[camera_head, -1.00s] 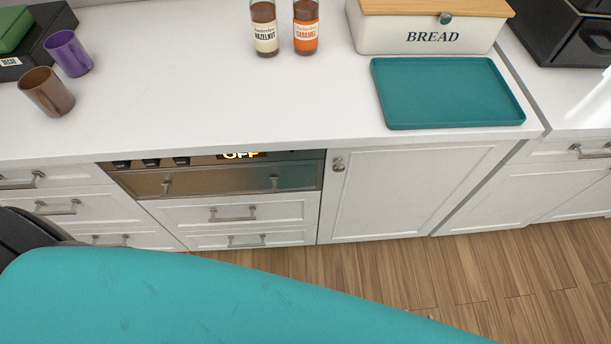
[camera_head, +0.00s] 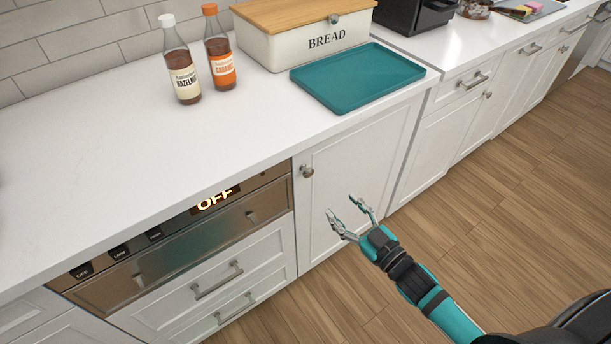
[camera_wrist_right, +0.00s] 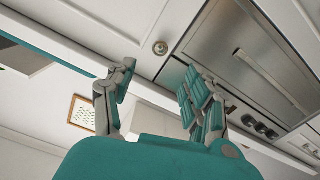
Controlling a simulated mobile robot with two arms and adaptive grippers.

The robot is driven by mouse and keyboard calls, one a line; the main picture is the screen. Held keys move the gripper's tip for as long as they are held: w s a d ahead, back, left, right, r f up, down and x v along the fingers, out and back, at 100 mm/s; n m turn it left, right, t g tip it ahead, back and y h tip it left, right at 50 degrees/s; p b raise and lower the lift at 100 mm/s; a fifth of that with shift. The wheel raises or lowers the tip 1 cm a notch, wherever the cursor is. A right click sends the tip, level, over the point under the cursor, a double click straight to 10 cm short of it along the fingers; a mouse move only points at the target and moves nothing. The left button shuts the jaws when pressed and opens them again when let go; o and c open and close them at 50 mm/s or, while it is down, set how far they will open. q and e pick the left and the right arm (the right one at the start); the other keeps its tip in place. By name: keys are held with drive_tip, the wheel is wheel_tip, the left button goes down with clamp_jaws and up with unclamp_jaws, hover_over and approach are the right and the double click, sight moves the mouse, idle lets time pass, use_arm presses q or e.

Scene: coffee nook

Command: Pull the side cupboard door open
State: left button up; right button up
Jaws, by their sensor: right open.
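The side cupboard door (camera_head: 345,165) is a white panel door under the counter, right of the oven, and it is shut. Its round metal knob (camera_head: 307,171) is at the door's upper left corner. My right gripper (camera_head: 347,218) is open and empty in front of the door, to the right of and below the knob in the head view. In the right wrist view the knob (camera_wrist_right: 160,47) shows beyond the open fingers (camera_wrist_right: 155,85), apart from them. My left gripper is not in view.
The oven (camera_head: 190,240) with an OFF display and drawers (camera_head: 215,283) are left of the door. On the counter stand two syrup bottles (camera_head: 181,70), a bread box (camera_head: 300,42) and a teal tray (camera_head: 357,76). The wooden floor (camera_head: 500,210) at right is clear.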

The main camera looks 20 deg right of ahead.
sight(310, 175)
drive_tip(key=x, duration=1.3)
drive_tip(key=shift+w, duration=0.1)
drive_tip(key=shift+w+a, duration=0.25)
drive_tip(key=shift+w, duration=0.15)
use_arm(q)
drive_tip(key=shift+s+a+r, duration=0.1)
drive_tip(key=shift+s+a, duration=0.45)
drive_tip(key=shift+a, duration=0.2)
use_arm(e)
drive_tip(key=shift+f, duration=0.1)
drive_tip(key=shift+c, duration=0.9)
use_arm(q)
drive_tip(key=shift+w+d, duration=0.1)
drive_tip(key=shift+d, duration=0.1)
use_arm(e)
clamp_jaws()
